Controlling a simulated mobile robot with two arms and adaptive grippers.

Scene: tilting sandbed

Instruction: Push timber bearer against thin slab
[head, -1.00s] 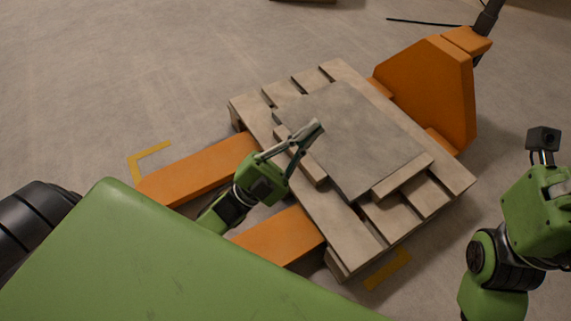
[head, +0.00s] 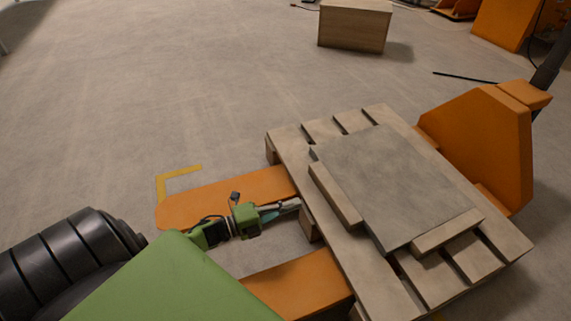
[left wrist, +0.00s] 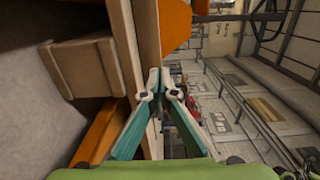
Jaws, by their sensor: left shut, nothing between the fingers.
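The thin slab (head: 390,185) is a flat grey plate lying on a wooden pallet (head: 290,150). One timber bearer (head: 334,195) lies along the slab's left edge. Another timber piece (head: 447,232) shows at its lower right edge. I cannot tell whether either touches the slab. My left gripper (head: 297,204) is shut and empty at the pallet's left side, apart from the bearer and the slab. In the left wrist view its fingertips (left wrist: 159,78) meet beside the pallet's long board (left wrist: 128,45); the slab cannot be made out there. My right gripper is out of view.
The pallet rests on the orange forks (head: 225,195) of a pallet truck (head: 485,145), whose body stands at the right. A wooden box (head: 354,27) stands at the back. Yellow marking (head: 165,180) lies on the floor. The floor at upper left is clear.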

